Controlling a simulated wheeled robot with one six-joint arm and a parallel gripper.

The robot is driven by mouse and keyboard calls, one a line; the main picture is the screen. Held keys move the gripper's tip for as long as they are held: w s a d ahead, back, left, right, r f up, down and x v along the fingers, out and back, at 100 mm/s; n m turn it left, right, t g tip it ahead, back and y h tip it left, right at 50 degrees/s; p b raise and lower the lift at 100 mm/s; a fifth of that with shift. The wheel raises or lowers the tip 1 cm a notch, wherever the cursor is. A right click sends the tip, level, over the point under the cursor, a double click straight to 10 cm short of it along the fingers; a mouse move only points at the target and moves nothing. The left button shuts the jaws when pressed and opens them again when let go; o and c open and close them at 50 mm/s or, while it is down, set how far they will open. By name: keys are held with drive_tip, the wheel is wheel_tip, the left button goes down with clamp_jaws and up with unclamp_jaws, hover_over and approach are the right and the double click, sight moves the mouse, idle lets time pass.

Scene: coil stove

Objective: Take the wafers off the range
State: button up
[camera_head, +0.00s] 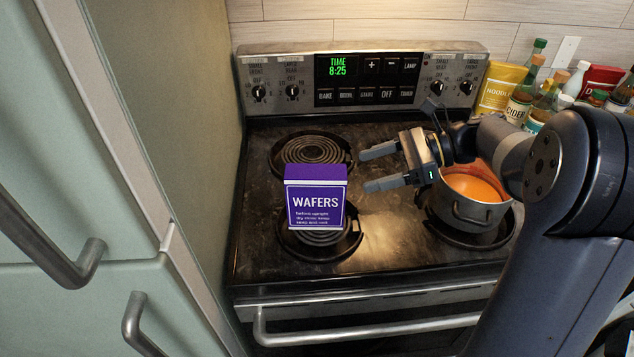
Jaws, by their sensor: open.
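I see no contact between fingers and box. The box hides most of the burner under it.
An orange-filled pot (470,206) stands on the right burners, partly behind my gripper. The back left burner (313,150) is empty. Bottles and packages, including a yellow noodle bag (500,88), crowd the back right. A tall pale cabinet (70,150) borders the left side.

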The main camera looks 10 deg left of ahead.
sight(323, 180)
drive_tip(key=shift+w+p+x, duration=0.1)
drive_tip(key=shift+p+x, duration=0.15)
drive_tip(key=shift+x, duration=2.45)
drive_tip(key=shift+w+p+x, duration=0.15)
drive_tip(key=shift+p+x, duration=0.1)
drive_tip(key=shift+x, duration=2.45)
drive_tip(key=shift+r, duration=0.2)
drive_tip(key=shift+c, duration=0.3)
clamp_jaws()
